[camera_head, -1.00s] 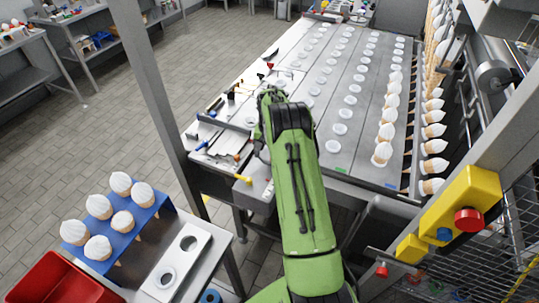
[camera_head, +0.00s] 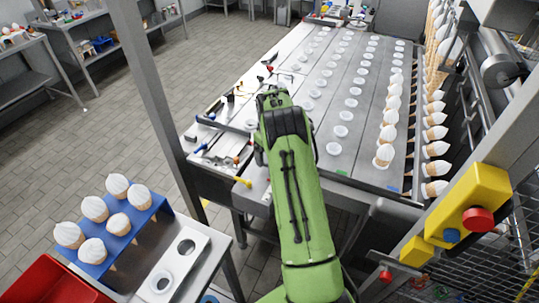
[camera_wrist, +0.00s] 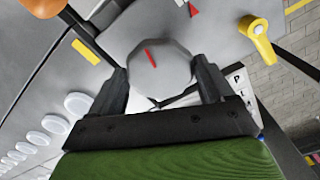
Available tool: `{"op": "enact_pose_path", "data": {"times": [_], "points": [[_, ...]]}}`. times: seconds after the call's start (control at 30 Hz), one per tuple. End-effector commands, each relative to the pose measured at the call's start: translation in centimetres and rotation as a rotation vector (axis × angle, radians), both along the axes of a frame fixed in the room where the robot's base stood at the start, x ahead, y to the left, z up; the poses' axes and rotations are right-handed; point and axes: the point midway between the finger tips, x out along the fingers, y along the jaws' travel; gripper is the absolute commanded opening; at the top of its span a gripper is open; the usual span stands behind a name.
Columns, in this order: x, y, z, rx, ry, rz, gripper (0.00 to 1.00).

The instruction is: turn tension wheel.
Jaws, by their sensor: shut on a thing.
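The tension wheel (camera_wrist: 158,72) appears to be the grey, many-sided knob with a red line on its face in the wrist view. The red line is tilted, its upper end to the left. My gripper (camera_wrist: 160,64) has one dark finger on each side of the wheel and is shut on it. The lower edge of the wheel is near the gripper's palm. In the head view my green arm reaches to the near left part of the long table; the wheel and fingertips are hidden there.
A yellow lever (camera_wrist: 260,40) is right of the wheel, and an orange handle (camera_wrist: 42,6) is at upper left. A red-and-white pointer (camera_wrist: 189,8) is above the wheel. Tools lie left of my arm. A blue cone stand (camera_head: 148,213) is at lower left.

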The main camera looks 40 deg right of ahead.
Motion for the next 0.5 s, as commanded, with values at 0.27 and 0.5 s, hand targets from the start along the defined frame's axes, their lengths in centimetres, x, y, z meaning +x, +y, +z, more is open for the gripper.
{"op": "enact_pose_path", "data": {"times": [0.27, 0.5], "points": [[0.08, -0.01, 0.09, -0.002, -0.003, 0.093, 0.50], [0.09, 0.01, 0.11, -0.001, -0.003, 0.114, 0.50]]}}
